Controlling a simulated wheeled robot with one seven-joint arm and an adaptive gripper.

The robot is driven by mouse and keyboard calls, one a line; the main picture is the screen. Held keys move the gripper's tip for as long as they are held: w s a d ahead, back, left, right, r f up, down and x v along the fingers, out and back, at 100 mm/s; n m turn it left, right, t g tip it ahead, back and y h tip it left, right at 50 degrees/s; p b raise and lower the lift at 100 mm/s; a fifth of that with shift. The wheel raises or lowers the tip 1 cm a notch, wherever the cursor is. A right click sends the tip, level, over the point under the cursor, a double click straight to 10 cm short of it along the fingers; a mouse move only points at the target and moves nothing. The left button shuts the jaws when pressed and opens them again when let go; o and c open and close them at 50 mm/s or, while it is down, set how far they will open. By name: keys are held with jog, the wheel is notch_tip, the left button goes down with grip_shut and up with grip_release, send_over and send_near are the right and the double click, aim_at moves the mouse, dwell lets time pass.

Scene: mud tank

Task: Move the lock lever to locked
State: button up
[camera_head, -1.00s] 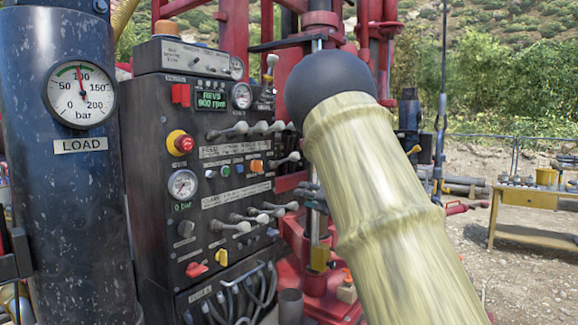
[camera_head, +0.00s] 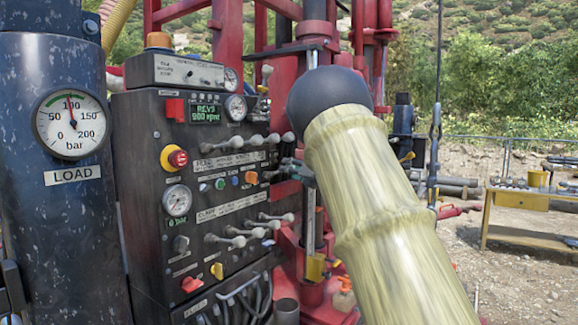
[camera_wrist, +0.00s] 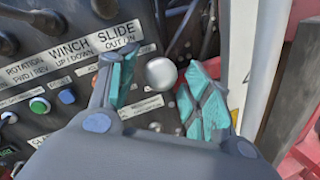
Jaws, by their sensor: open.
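My gripper (camera_wrist: 150,90) has its two teal-padded fingers apart. In the head view, the gripper (camera_head: 291,172) is small and partly hidden by my arm, at the right edge of the black control panel (camera_head: 150,230). In the wrist view, a round silver knob (camera_wrist: 161,73) shows between the fingers, with no clear contact on either pad. I cannot tell which lever it belongs to, or whether it is the lock lever. The panel has an upper row of levers (camera_head: 240,143) and a lower row of levers (camera_head: 240,232). No lever's lock state is readable.
A blue button (camera_wrist: 66,96) and a green button (camera_wrist: 40,105) lie left of the gripper. A dark cylinder with a load gauge (camera_head: 72,124) stands left of the panel. The red rig frame (camera_head: 282,85) rises behind. A yellow table (camera_head: 520,200) stands far right.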

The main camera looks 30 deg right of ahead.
jog(key=shift+w+a, duration=0.1)
jog(key=shift+w, duration=0.8)
grip_shut()
